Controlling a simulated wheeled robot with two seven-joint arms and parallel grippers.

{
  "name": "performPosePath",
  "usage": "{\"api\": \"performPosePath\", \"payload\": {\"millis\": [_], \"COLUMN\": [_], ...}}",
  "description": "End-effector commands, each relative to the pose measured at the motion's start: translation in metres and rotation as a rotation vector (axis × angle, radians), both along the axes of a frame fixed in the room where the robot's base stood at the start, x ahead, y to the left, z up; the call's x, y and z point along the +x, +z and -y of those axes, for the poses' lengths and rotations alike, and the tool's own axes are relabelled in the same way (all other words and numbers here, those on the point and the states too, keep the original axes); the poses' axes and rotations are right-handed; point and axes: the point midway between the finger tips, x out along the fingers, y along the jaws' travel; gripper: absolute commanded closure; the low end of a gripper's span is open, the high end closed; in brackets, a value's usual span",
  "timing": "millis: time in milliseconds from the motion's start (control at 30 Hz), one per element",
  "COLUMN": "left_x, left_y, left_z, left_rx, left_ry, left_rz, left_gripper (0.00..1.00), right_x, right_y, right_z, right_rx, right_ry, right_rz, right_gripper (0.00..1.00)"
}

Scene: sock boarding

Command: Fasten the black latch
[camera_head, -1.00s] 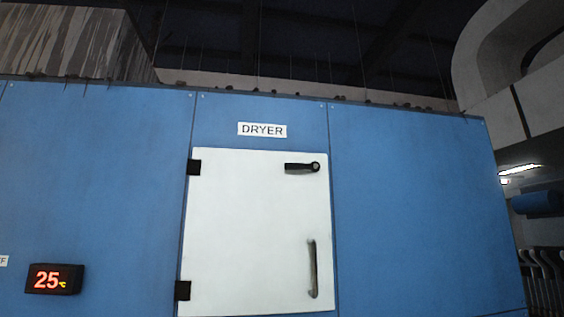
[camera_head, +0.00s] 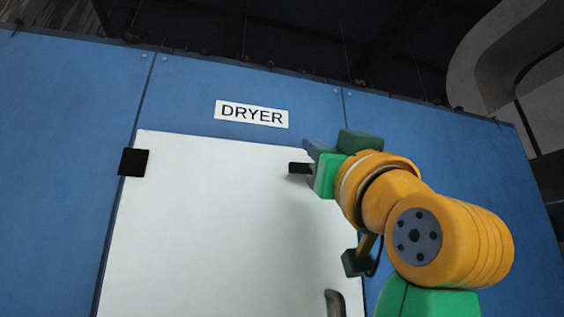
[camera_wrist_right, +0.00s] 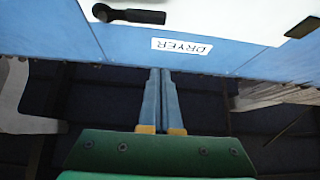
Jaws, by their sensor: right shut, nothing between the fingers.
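The black latch (camera_head: 298,168) is at the top right of the white dryer door (camera_head: 230,190), partly hidden behind my right gripper in the head view. In the wrist view, which is upside down, the whole latch (camera_wrist_right: 137,16) shows, its bar lying horizontal from a round pivot. My right gripper (camera_head: 310,148) is shut and empty, its blue-grey fingers just above the latch in the head view. In the wrist view the fingertips (camera_wrist_right: 161,72) lie side by side, apart from the latch. My left gripper is not in view.
The blue dryer wall (camera_head: 70,110) surrounds the door, with a DRYER sign (camera_head: 251,114) above it. A black hinge (camera_head: 133,162) is on the door's left edge and a vertical handle (camera_head: 335,303) is low on its right side.

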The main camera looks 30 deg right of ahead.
Motion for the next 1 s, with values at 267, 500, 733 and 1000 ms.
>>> {"api": "performPosePath", "payload": {"millis": [267, 500, 733, 1000], "left_x": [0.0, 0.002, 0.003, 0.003], "left_y": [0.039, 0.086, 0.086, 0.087], "left_z": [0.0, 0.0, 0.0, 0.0], "left_rx": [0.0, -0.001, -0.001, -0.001], "left_ry": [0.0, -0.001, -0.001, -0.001], "left_rz": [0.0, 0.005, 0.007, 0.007], "left_gripper": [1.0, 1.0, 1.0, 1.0], "right_x": [0.029, 0.07, 0.078, 0.077], "right_y": [0.032, 0.067, 0.035, 0.022], "right_z": [0.006, 0.015, 0.017, 0.018], "right_rx": [0.001, 0.001, 0.001, 0.0], "right_ry": [0.001, 0.0, 0.001, -0.001], "right_rz": [-0.006, -0.006, -0.003, -0.002], "right_gripper": [1.0, 1.0, 1.0, 1.0]}}
